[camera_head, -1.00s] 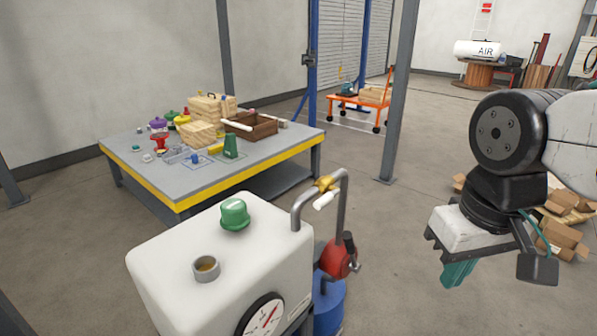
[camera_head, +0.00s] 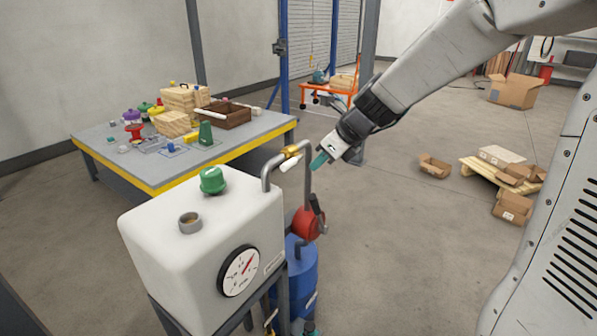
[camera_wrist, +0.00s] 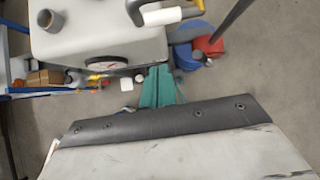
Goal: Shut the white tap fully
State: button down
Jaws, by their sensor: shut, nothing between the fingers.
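The white tap (camera_head: 290,164) is a short white lever under a brass valve body (camera_head: 291,151) on a grey bent pipe beside a white tank. Its lever appears to lie roughly along the pipe's top run. The white lever also shows in the wrist view (camera_wrist: 162,16), at the top edge, beyond my fingers. My gripper (camera_head: 319,161) has teal fingers, held together with nothing between them. It is just right of the tap in the head view, with a gap between them. My fingers show in the middle of the wrist view (camera_wrist: 160,87).
The white tank (camera_head: 190,262) has a green cap (camera_head: 212,180), an open neck and a dial gauge (camera_head: 239,271). A red pump part (camera_head: 306,224) and a blue drum (camera_head: 300,265) stand below the pipe. A cluttered table (camera_head: 130,167) is behind. Floor at right is clear up to cardboard boxes.

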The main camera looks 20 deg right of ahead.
aim_at(290, 161)
jog(key=w+a+f, duration=0.3)
jog(key=w+f, duration=0.1)
jog(key=w, duration=0.2)
jog(key=shift+w+f+m, duration=0.25)
jog(key=shift+f+m, duration=0.05)
jog(key=shift+f, duration=0.05)
